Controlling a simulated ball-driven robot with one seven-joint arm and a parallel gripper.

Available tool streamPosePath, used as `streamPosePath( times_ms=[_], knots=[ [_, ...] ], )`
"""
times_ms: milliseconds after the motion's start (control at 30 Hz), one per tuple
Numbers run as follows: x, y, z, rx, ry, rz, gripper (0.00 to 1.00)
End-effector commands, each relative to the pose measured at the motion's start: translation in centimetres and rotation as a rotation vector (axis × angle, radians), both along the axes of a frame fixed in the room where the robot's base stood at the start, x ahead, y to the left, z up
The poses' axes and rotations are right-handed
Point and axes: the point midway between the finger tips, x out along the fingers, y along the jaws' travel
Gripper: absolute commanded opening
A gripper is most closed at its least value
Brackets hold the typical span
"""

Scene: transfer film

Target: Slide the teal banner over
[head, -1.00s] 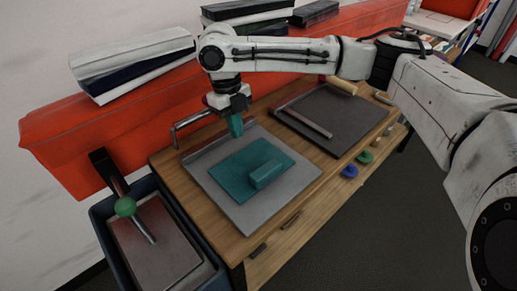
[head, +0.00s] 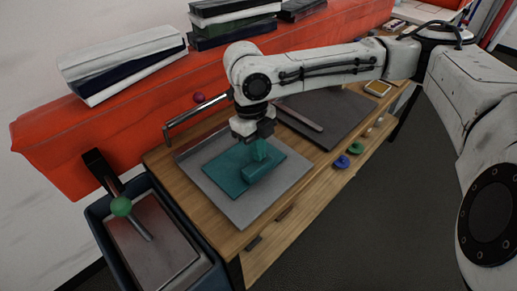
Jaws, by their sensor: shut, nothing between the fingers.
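The teal banner (head: 228,176) lies flat on a grey board (head: 242,212) on the wooden table. A raised teal block (head: 262,168) sits on the banner's right part. My gripper (head: 260,152) has teal fingers and points down over the banner, right behind the block. Its fingers are shut with nothing between them. I cannot tell whether the fingertips touch the banner or the block. The far right corner of the banner is partly hidden by my gripper.
A dark board (head: 335,112) with a bar lies to the right, partly behind my arm. A metal rail (head: 198,112) stands at the table's back edge. Blue (head: 341,162) and green (head: 355,148) knobs line the front.

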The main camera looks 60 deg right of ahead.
Motion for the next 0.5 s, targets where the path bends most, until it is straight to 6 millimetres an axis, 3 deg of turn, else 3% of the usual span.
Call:
streamPosePath(
  times_ms=[333,500],
  knots=[
    [0.1,0.0,-0.7,0.004,0.01,-0.004,0.0],
    [2.4,-0.6,-0.8,0.007,0.009,-0.006,0.0]
  ],
)
